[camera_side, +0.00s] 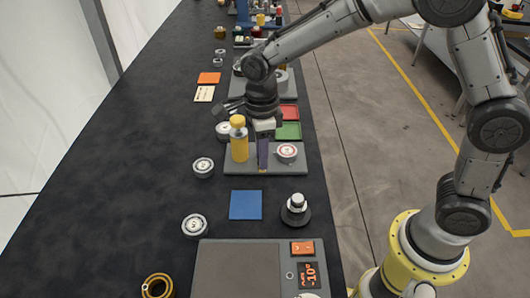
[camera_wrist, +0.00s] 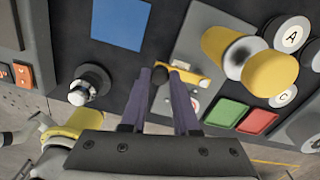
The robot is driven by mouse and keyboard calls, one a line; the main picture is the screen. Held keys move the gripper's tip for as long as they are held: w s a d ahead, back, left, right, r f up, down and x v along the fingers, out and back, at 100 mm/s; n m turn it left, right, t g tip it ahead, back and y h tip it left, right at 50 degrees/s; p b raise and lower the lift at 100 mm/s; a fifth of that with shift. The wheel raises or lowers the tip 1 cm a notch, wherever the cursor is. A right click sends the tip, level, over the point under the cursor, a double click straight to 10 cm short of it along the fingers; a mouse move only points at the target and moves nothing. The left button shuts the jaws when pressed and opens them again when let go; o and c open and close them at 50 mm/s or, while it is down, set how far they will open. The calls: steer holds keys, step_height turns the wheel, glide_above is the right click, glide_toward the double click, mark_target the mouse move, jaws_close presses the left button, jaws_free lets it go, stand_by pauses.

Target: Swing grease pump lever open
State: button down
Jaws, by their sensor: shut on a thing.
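The grease pump stands on a grey baseplate (camera_side: 236,168). It has an upright yellow cylinder (camera_side: 239,146), which also shows in the wrist view (camera_wrist: 270,75). The pump's yellow lever (camera_wrist: 188,75) lies beside the cylinder in the wrist view, with a dark knob (camera_wrist: 160,77) at its end. My gripper (camera_wrist: 160,82) has its two purple fingers on either side of the knob and is shut on it. In the side view my gripper (camera_side: 263,160) points down at the plate, right of the cylinder, and hides the lever.
A round white gauge (camera_side: 287,151) sits right of my gripper on the plate. A green tray (camera_side: 288,131) and a red tray (camera_side: 288,112) lie behind. A blue square (camera_side: 245,205) and a dark knob with a white top (camera_side: 296,208) are in front.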

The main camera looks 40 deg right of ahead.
steer(key=shift+w+r, duration=0.1)
steer(key=shift+r, duration=0.05)
steer(key=c, duration=0.7)
jaws_free()
steer(key=shift+o, duration=0.2)
step_height(320, 180, up, 14)
